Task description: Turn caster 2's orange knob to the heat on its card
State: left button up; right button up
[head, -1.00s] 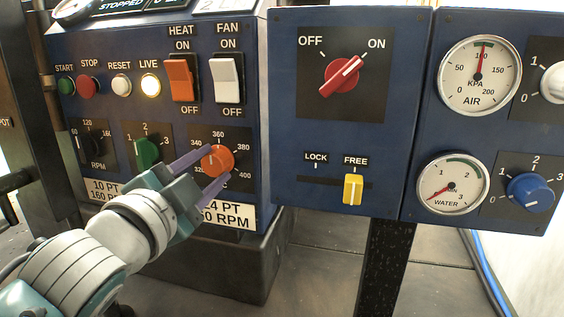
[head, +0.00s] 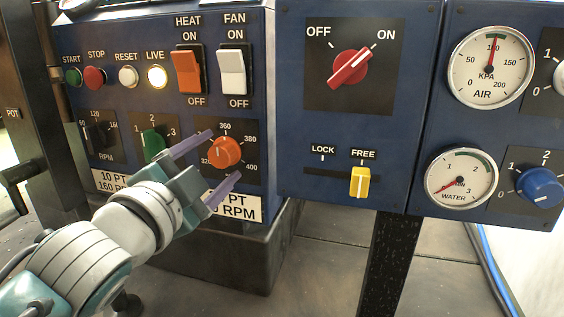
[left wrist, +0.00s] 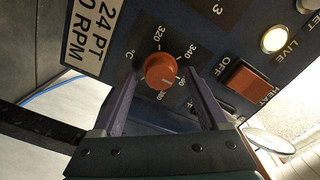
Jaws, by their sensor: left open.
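The orange knob (head: 225,153) sits on a dark dial plate marked around 320 to 400, low on the blue panel at the left. It also shows in the left wrist view (left wrist: 160,70), with a pale pointer mark toward the 360–380 side; its exact reading is unclear. My left gripper (head: 224,156) is open, its two purple fingers on either side of the knob; in the left wrist view (left wrist: 161,78) the fingertips appear apart from it. A white card (head: 240,208) below reads partly "PT" and "RPM"; in the left wrist view it reads "24 PT". No heat value is legible on it.
A green knob (head: 152,142) and a black RPM knob (head: 95,137) sit left of the dial. A panel with a red rotary switch (head: 349,68) and yellow lever (head: 360,182) stands right.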

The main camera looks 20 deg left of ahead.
pick_arm(q)
jog(key=s+p, duration=0.3)
jog(key=s, duration=0.6)
jog(key=shift+s+d+p, duration=0.3)
jog(key=shift+s, duration=0.05)
